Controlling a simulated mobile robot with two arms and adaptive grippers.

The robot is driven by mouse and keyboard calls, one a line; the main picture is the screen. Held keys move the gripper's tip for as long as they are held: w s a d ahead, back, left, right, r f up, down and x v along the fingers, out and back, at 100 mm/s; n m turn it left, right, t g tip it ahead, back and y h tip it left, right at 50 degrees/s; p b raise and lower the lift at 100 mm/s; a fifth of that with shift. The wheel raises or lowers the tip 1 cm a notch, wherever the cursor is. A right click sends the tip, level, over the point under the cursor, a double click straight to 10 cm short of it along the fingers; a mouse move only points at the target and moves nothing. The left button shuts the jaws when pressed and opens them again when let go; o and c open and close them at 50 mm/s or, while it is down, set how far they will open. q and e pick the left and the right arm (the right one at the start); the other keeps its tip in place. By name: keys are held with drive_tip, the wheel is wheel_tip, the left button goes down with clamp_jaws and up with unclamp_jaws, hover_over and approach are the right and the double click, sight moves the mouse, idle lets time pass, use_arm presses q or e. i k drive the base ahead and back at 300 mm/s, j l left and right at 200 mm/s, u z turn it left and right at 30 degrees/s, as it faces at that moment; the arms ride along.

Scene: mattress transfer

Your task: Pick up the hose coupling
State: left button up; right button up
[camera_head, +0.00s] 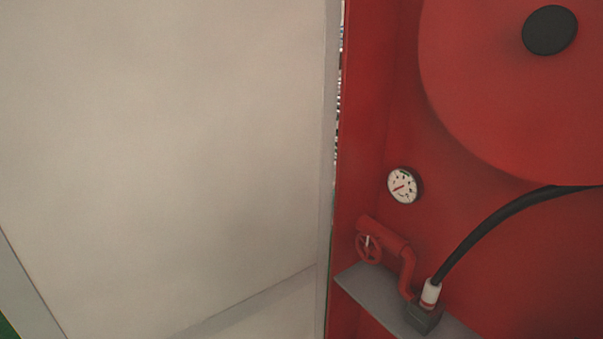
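The hose coupling (430,294) is a small white piece with a reddish band at the lower end of a black hose (490,226). It stands slightly tilted at a dark grey block (423,318) on a grey shelf (369,290) inside a red cabinet. Whether it sits in the block or only against it is hard to tell. Neither of my grippers is in view.
A red valve wheel (369,248) and red pipe (407,268) stand just left of the coupling. A round gauge (404,185) is above. A large red reel (505,100) fills the upper right. A pale panel (160,150) covers the left side.

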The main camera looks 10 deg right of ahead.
sight(431, 293)
drive_tip(key=z, duration=1.25)
